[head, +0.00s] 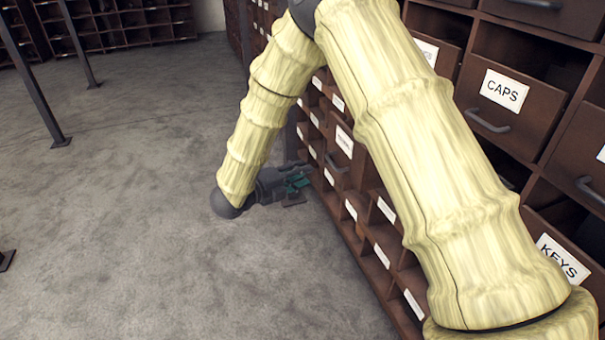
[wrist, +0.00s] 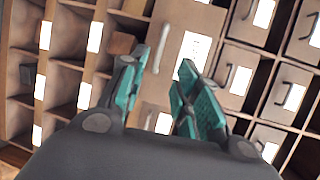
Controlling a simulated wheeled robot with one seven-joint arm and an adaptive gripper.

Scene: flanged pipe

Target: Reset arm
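My gripper (head: 295,183) is at the end of my arm, low beside the front of the drawer cabinet (head: 345,185) in the head view. In the wrist view my gripper (wrist: 158,68) has its two teal-padded fingers apart, with a gap between them and nothing seen held. The fingers point toward the cabinet front. Whether they touch it cannot be told. A drawer (wrist: 185,45) with a long pale handle and a white label lies beyond the fingertips. My arm hides part of the cabinet in the head view.
A drawer labelled CAPS (head: 502,95) and one labelled KEYS (head: 560,258) are at the right. A small brown block (wrist: 122,43) sits in a cubby. Dark metal posts (head: 45,90) stand at the left. The grey floor (head: 130,200) between is clear.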

